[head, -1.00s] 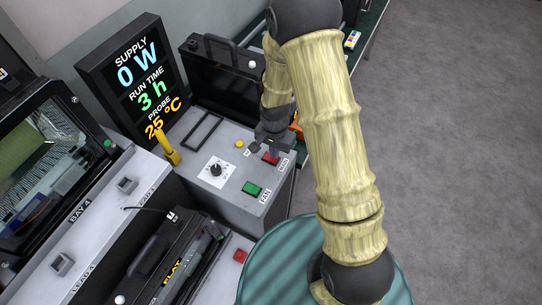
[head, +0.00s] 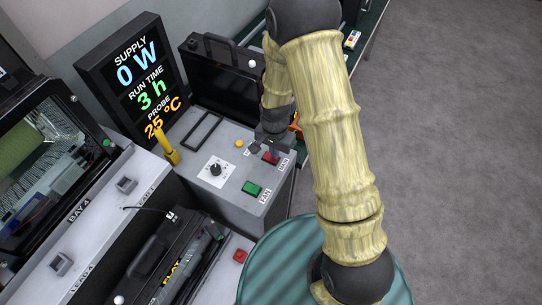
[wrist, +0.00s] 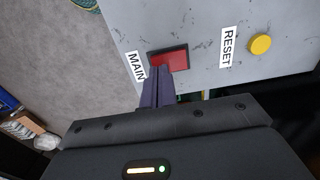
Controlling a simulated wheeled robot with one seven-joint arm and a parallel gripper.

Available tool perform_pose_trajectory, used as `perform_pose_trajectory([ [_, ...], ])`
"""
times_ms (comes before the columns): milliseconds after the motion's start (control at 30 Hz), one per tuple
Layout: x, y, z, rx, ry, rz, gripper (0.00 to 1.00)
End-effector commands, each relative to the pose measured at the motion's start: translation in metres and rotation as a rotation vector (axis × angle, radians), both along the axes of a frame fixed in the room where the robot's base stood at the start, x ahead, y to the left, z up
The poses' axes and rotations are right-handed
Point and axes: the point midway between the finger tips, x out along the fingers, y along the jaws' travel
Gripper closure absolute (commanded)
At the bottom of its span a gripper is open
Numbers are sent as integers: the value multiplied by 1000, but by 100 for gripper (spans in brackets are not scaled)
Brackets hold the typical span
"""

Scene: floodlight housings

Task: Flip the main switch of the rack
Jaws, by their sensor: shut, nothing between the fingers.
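The main switch is a red rocker (head: 271,158) on the grey panel top, beside a MAIN label. It also shows in the wrist view as a red rocker (wrist: 170,59) in a dark frame. My gripper (wrist: 158,72) is shut and empty, its fingertips at the near edge of the rocker, overlapping it in the picture. I cannot tell whether they touch it. In the head view my gripper (head: 262,146) is just behind the switch, partly hidden by my arm. The rack display (head: 137,77) reads supply 0 W, run time 3 h, probe 25 °C.
A yellow RESET button (wrist: 260,44) sits beside the main switch. A green FAN switch (head: 252,188), a black knob (head: 215,169) and a yellow upright handle (head: 167,148) share the panel area. A black case (head: 222,83) stands behind. The floor at right is clear.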

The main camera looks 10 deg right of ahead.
Motion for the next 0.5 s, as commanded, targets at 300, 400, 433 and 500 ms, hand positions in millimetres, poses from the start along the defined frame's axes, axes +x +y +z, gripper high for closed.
perform_pose_trajectory([
  [300,0,0,-4,0,0,0,100],
  [400,0,0,-6,0,0,0,100],
  [433,0,0,-6,0,0,0,100],
  [500,0,0,-7,0,0,0,100],
])
